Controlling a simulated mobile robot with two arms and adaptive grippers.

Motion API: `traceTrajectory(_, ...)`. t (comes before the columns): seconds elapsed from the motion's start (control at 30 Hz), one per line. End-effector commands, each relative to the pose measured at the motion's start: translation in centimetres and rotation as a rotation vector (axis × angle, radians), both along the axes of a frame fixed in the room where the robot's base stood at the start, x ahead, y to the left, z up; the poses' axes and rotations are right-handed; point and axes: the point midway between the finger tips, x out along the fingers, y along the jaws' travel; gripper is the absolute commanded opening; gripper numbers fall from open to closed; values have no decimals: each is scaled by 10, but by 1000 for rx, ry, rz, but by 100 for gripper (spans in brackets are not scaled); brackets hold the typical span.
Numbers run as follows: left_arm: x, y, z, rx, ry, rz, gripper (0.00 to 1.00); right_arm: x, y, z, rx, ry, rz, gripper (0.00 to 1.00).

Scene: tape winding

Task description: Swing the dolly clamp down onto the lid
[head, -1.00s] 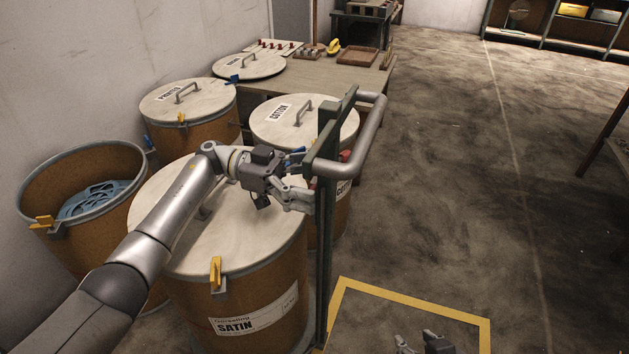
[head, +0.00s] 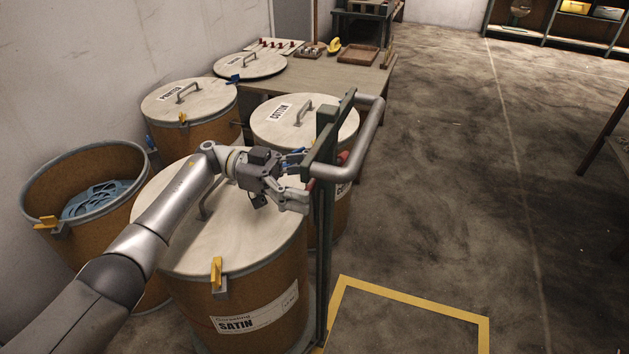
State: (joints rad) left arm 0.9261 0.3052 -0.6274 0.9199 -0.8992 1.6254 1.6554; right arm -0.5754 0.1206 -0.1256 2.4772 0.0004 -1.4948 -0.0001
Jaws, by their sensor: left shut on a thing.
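The SATIN drum (head: 250,300) stands in front with its pale round lid (head: 185,235) on. A dark green dolly post (head: 325,230) rises at the drum's right side, with a grey tubular handle (head: 372,140) at the top. My left gripper (head: 300,197) is over the lid's right edge, beside the post. Its fingers are closed on the dolly clamp, which they mostly hide; a small red part (head: 309,184) shows at the fingertips. The clamp's exact tilt cannot be told. My right gripper is out of view.
The COTTON drum (head: 330,122) stands behind the post, the PRINTED drum (head: 165,103) at back left. An open drum (head: 35,190) holding blue material is at left. A yellow floor outline (head: 410,298) lies at front right.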

Motion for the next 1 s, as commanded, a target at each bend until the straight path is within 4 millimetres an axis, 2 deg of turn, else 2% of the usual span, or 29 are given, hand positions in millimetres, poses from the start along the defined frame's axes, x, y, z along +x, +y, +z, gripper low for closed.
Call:
traceTrajectory(0.03,4,6,3,0,-7,11,36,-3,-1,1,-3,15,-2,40)
traceTrajectory(0.47,9,20,-1,2,-7,16,37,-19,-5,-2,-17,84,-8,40)
traceTrajectory(0.73,13,32,-7,3,-6,17,37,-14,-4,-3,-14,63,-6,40)
traceTrajectory(1.0,15,40,-12,5,-4,16,36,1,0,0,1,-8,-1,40)
